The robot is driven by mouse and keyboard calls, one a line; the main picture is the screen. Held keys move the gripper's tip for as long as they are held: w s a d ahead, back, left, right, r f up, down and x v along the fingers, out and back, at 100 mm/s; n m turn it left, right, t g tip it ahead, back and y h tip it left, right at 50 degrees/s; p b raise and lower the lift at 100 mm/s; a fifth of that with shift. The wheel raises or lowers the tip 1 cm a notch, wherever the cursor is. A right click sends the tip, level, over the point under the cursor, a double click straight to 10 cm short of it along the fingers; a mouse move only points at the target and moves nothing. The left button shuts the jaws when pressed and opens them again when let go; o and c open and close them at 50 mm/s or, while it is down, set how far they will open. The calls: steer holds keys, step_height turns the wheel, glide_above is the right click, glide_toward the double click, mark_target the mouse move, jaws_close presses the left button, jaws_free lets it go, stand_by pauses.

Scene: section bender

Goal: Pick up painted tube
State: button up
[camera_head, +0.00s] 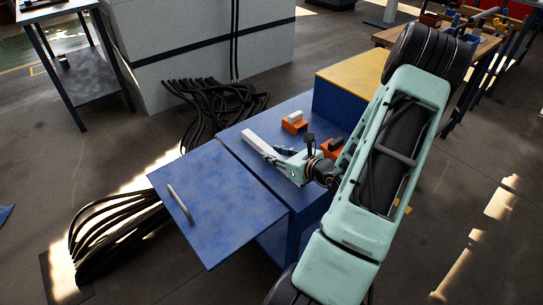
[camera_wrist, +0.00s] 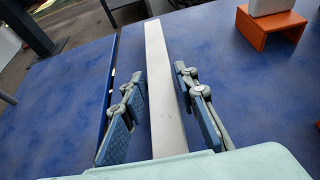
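A long, straight, light grey square tube (camera_wrist: 160,60), which looks like the painted tube, lies on the blue bench top. It also shows in the head view (camera_head: 257,140), its near part hidden by my gripper. My gripper (camera_wrist: 160,76) is low over the bench with one blue-padded finger on each side of the tube. There is a visible gap between each finger and the tube, so the gripper is open around it. In the head view my gripper (camera_head: 281,157) reaches in from the right.
An orange block (camera_head: 294,126) with a pale piece on top stands behind the tube; another orange block (camera_head: 332,146) is near my wrist. A blue door panel (camera_head: 215,205) with a handle juts out at the left. A yellow-topped blue box (camera_head: 345,85) rises at the back right.

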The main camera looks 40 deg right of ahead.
jaws_close()
steer(key=shift+r, duration=0.1)
steer(key=shift+r, duration=0.25)
steer(key=r, duration=0.1)
steer(key=r+p, duration=0.2)
steer(key=shift+s+a+r, duration=0.2)
steer(key=shift+s+r, duration=0.05)
steer(key=shift+r, duration=0.05)
steer(key=s+a+r+p, duration=0.6)
steer(key=s+r, duration=0.1)
steer(key=shift+r, duration=0.3)
